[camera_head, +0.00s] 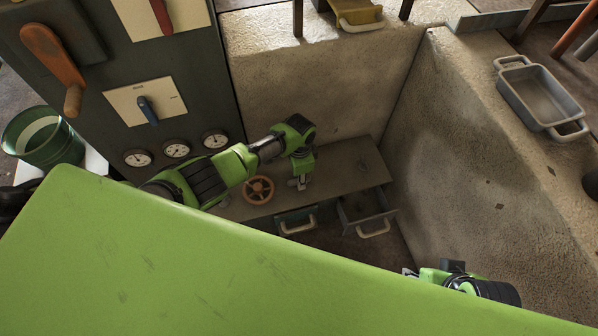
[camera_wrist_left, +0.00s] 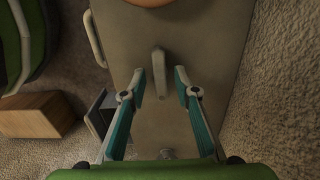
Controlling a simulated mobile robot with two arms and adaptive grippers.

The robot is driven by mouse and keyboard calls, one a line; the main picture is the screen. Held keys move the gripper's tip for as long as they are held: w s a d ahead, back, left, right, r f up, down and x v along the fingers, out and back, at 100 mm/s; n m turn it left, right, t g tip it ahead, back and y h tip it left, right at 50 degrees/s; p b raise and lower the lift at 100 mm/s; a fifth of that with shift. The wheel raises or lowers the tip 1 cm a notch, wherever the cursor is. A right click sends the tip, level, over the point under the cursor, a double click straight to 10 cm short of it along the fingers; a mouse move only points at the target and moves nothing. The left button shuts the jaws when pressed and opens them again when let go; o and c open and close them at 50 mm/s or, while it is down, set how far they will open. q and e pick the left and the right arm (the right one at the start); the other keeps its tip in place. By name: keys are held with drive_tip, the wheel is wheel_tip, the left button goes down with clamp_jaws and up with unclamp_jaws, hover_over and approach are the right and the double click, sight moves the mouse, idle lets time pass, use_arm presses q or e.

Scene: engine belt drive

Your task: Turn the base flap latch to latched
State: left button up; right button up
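A grey, narrow lever, which looks like the base flap latch (camera_wrist_left: 158,68), stands on a flat grey-brown panel (camera_wrist_left: 165,130) in the left wrist view. It points roughly up and down in that picture. My left gripper (camera_wrist_left: 160,80) is open, with one teal-padded finger on each side of the lever; I see gaps and no clear contact. In the head view my left gripper (camera_head: 299,183) points down over the bench top (camera_head: 345,170), and the lever cannot be made out there. My right gripper (camera_head: 409,271) is mostly hidden behind my green body at the lower right.
An orange handwheel (camera_head: 258,189) is left of my left gripper. Drawers with pale handles (camera_head: 297,225) are at the bench front; one drawer (camera_head: 363,210) stands open. A tall control cabinet (camera_head: 90,85) is at left, a rough wall (camera_head: 480,170) at right. A wooden block (camera_wrist_left: 38,115) lies low.

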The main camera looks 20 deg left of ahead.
use_arm(q)
wheel_tip(320, 180, up, 12)
idle(0.5)
drive_tip(key=shift+f, duration=0.1)
